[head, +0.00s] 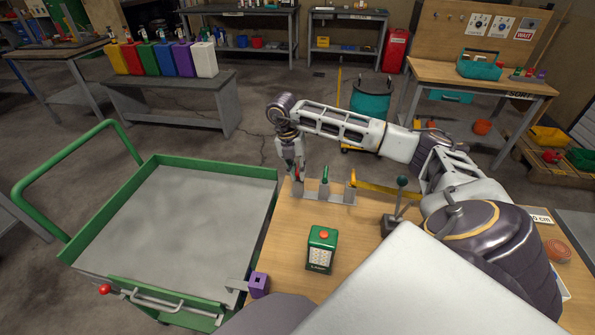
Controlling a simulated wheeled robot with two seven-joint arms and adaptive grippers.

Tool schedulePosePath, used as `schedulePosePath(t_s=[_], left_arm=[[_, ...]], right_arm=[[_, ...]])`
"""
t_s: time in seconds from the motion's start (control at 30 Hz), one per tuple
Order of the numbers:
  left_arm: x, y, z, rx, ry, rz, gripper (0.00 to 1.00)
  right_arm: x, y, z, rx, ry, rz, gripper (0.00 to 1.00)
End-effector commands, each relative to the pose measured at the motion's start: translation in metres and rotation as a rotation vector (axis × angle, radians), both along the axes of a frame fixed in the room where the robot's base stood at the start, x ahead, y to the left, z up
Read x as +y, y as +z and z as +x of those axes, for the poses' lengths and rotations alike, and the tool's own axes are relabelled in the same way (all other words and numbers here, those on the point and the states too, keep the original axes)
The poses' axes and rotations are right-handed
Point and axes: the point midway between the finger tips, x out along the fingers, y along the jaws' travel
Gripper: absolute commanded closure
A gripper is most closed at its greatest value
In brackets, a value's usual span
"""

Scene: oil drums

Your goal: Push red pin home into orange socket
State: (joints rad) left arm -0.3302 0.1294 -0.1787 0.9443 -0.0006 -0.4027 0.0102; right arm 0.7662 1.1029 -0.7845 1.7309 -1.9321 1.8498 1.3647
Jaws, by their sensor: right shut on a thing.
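My right gripper (292,165) points down at the left end of a small grey metal rack on the workbench. It is shut on a slim red piece, which I take to be the red pin (300,172). The fingers partly hide it, and I cannot tell whether its lower end is in the rack (338,193) or just above it. A green-topped pin (324,174) stands upright in the rack beside it. I cannot make out an orange socket for certain. My left gripper is not in view.
A green device with an orange button (322,249) stands on the wooden workbench (290,225). A small purple block (259,284) is at its left edge, and a lever (400,195) stands right of the rack. A green-railed cart (175,215) is on the left.

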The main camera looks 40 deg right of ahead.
Motion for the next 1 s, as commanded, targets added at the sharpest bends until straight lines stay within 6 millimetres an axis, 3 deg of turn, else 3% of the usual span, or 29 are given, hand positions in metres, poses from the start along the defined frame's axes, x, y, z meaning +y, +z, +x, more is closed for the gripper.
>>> schedulePosePath(t_s=[1.0], left_arm=[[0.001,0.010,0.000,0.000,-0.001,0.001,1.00]], right_arm=[[-0.002,0.015,-0.001,0.004,-0.003,-0.004,1.00]])
